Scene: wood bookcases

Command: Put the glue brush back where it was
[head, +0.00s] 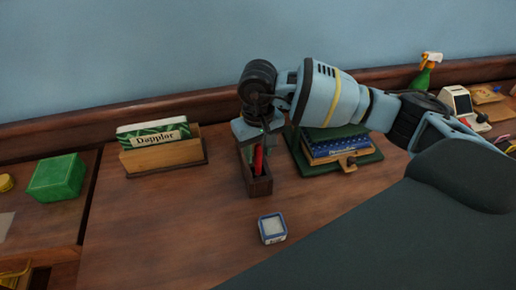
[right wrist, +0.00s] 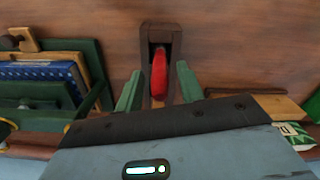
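A narrow dark wooden holder (head: 260,187) stands on the desk with a red handle-like thing (head: 258,160) upright in it. The red thing also shows in the right wrist view (right wrist: 159,75), inside the holder (right wrist: 147,40); I cannot tell if it is the glue brush, as no bristles show. My right gripper (head: 259,145) points down over the holder. In the right wrist view its two green fingers (right wrist: 158,88) stand apart, one on each side of the red thing, with gaps between. My left gripper is not in view.
A small blue-and-white square jar (head: 272,228) stands in front of the holder. A wooden card box (head: 163,155) is to the left, a green box (head: 57,178) farther left. A green book rack (head: 340,165) stands close on the right.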

